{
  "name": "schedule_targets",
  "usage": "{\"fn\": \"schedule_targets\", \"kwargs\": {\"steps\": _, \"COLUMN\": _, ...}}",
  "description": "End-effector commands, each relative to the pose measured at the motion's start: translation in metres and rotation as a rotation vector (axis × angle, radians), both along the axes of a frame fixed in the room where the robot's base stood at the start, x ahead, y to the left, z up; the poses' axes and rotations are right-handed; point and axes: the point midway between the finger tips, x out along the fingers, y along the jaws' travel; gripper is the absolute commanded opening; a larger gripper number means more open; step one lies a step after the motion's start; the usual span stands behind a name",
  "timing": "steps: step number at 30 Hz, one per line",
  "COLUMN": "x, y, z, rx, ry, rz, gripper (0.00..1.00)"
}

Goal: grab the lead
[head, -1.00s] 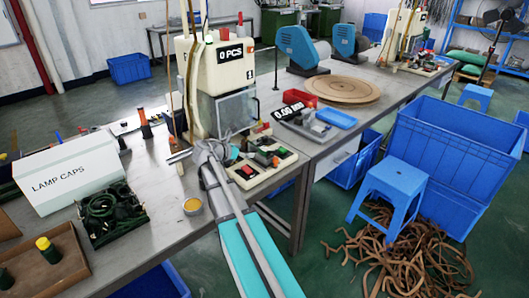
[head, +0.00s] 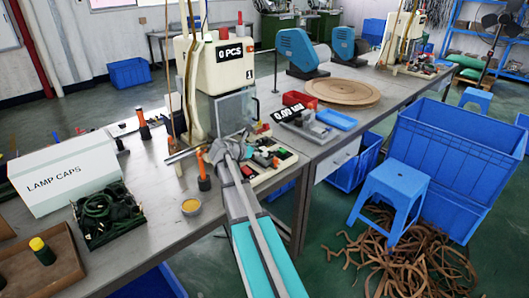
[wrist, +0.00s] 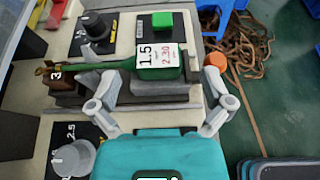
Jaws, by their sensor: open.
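A green piece (wrist: 158,62) with a thin green stem to its left lies across a fixture on the machine base in the wrist view. It looks like the lead, and a white label reading 1.5 and 2.30 covers part of it. My gripper (wrist: 164,82) is open, its fingers spread on the near side of the green piece. I cannot tell whether they touch it. In the head view my gripper (head: 228,150) is over the front of the bench machine and hides the green piece. Dark green coiled leads (head: 108,214) lie in a black tray at the left.
The machine (head: 222,68) stands behind my gripper, with buttons and a dial (wrist: 95,28) close by. An orange-handled item (head: 204,178) stands just left of my gripper. A yellow-filled cup (head: 191,207) and a LAMP CAPS box (head: 65,178) are on the bench.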

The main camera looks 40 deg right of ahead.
Motion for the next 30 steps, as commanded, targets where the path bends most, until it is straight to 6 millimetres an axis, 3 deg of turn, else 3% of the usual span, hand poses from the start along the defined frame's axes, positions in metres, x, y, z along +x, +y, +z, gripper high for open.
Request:
{"fn": "schedule_targets", "kwargs": {"steps": 16, "x": 0.006, "y": -0.045, "z": -0.018, "rx": 0.0, "ry": -0.001, "rz": 0.0, "gripper": 1.0}}
{"fn": "schedule_targets", "kwargs": {"steps": 30, "x": 0.006, "y": -0.048, "z": -0.018, "rx": 0.0, "ry": 0.0, "rz": 0.001, "gripper": 1.0}}
